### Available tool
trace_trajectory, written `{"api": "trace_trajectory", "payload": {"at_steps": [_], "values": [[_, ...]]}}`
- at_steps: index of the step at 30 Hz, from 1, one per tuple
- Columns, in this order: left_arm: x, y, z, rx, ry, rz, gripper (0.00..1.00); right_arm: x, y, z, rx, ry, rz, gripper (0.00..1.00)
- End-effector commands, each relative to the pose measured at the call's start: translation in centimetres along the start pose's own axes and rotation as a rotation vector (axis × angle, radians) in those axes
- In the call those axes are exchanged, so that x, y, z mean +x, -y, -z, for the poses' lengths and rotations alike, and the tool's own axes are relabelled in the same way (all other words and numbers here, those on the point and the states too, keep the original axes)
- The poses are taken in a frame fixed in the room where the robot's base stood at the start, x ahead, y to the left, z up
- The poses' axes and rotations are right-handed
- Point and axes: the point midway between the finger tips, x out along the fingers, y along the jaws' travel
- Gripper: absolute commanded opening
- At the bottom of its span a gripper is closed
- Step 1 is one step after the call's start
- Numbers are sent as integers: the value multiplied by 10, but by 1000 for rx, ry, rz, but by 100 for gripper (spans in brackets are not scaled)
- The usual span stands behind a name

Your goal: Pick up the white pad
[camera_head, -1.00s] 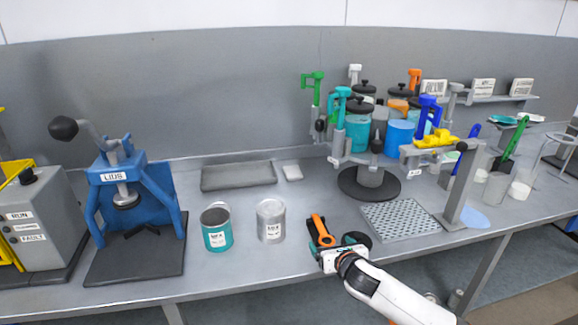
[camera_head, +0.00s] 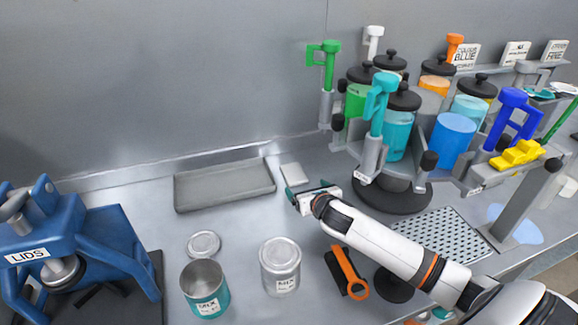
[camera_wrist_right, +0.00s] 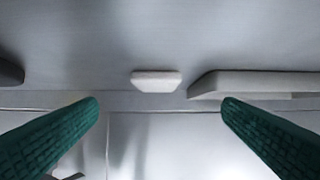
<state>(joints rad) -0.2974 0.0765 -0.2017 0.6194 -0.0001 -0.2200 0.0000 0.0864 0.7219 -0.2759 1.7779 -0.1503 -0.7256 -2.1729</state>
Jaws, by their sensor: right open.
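The white pad (camera_head: 293,174) lies flat on the grey bench, just right of the grey tray, in the head view. In the right wrist view the pad (camera_wrist_right: 156,81) shows ahead, centred between the fingers and beyond their tips. My right gripper (camera_head: 301,191) is just in front of the pad, with its green fingers open and apart from it. The fingers also show in the right wrist view (camera_wrist_right: 160,108), with nothing between them. My left gripper is in neither view.
The grey tray (camera_head: 225,186) lies left of the pad. An open teal can (camera_head: 205,289), a lid (camera_head: 203,244) and a closed silver can (camera_head: 280,267) stand in front. The orange tool (camera_head: 349,272) lies beside my right arm. The drum carousel's black base (camera_head: 405,198) is to the right.

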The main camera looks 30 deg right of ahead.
Motion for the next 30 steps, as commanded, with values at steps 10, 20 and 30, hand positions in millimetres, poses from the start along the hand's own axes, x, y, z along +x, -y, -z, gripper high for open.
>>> {"api": "trace_trajectory", "payload": {"at_steps": [10,20,30], "values": [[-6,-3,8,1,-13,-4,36,52,0,1,4,0,0,89],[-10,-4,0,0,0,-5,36,72,-2,3,4,0,0,89],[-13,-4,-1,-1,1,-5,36,110,-5,3,4,-1,1,89]]}}
